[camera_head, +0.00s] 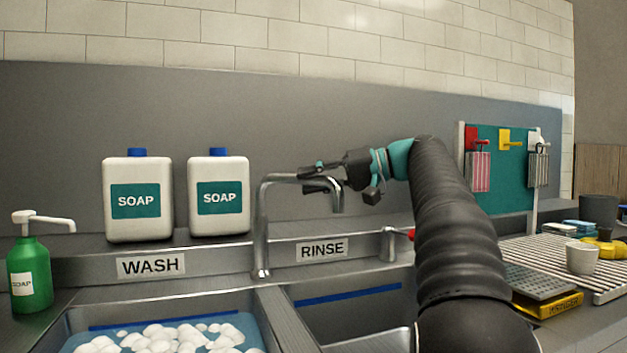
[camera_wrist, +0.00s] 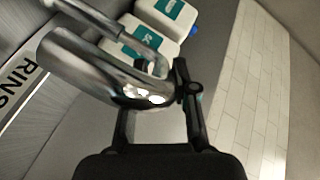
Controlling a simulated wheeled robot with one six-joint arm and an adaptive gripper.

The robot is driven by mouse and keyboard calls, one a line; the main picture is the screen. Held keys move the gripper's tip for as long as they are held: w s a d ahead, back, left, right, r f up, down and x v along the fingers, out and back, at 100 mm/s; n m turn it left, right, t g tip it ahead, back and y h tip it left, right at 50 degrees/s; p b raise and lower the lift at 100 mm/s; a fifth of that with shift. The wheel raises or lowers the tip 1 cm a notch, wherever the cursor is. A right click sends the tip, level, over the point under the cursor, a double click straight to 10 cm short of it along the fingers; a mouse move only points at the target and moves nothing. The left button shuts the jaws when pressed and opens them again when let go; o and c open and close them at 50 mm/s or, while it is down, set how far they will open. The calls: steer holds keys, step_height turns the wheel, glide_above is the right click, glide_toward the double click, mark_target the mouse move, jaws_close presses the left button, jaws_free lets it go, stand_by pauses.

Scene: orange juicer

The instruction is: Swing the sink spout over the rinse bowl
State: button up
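The metal sink spout (camera_head: 290,178) rises from the ledge between the two basins. It bends right, and its downturned end (camera_head: 338,203) is over the rinse side. My gripper (camera_head: 318,178) is at the spout's right part, with one finger above it and one below in this view. In the wrist view the spout (camera_wrist: 85,70) is large and close and hides part of the left finger. My gripper (camera_wrist: 152,95) has its fingers spread apart there. I cannot tell whether they touch the spout. The rinse basin (camera_head: 345,315) is partly hidden by my arm.
The wash basin (camera_head: 70,335) holds foam at lower left. Two soap jugs (camera_head: 135,185) stand behind the ledge, with a green pump bottle (camera_head: 30,280) at far left. A ribbed drainboard (camera_head: 560,262) with a cup (camera_head: 581,260) lies right of my arm.

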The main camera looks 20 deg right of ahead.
steer(key=shift+o, duration=0.9)
steer(key=shift+d, duration=0.1)
steer(key=v, duration=1.1)
steer(key=shift+s+d, duration=0.25)
steer(key=shift+d, duration=0.1)
